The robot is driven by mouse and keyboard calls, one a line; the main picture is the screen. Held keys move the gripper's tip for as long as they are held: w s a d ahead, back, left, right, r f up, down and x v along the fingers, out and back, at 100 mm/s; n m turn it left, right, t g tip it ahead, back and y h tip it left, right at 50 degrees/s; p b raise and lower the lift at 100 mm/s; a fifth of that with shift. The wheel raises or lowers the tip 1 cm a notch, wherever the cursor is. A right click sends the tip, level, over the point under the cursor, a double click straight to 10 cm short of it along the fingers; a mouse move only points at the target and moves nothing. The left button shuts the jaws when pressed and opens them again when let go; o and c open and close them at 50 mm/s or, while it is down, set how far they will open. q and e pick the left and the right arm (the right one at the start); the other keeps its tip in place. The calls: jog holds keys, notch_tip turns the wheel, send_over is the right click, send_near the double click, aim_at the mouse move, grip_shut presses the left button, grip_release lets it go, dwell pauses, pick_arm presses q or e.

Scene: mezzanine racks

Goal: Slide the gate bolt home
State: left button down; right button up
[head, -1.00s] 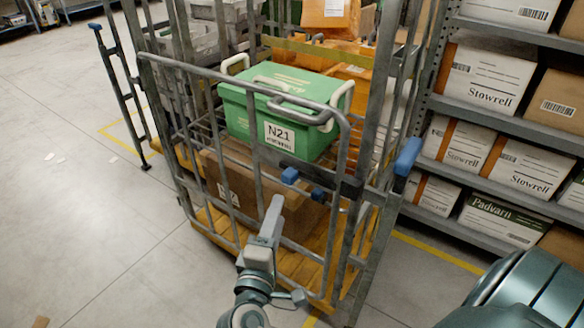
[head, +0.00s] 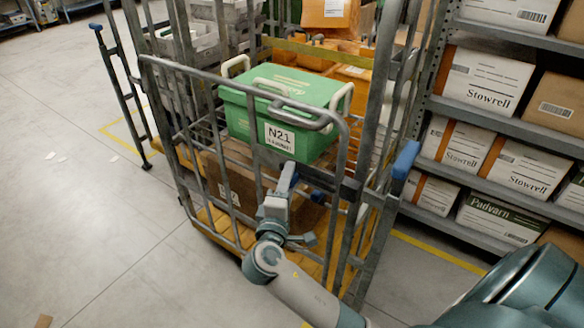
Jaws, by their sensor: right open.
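The grey tubular gate (head: 215,72) closes the front of the roll cage and looks shut against the right post. A dark bolt bar (head: 316,177) runs level across the gate's right part towards a dark bracket (head: 349,190) by that post. My right gripper (head: 287,178) is open at the left end of the bolt, its fingers pointing up and away from me. A small dark blue piece (head: 318,197) shows just below the bar. My left gripper is out of view.
Inside the cage, a green N21 crate (head: 300,88) stands behind the gate above a brown carton (head: 232,190). A blue-capped lever (head: 406,160) sticks out at the cage's right. Shelves of boxes (head: 487,82) stand close on the right. The floor at left is mostly clear.

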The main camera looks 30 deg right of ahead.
jog(key=shift+x, duration=2.25)
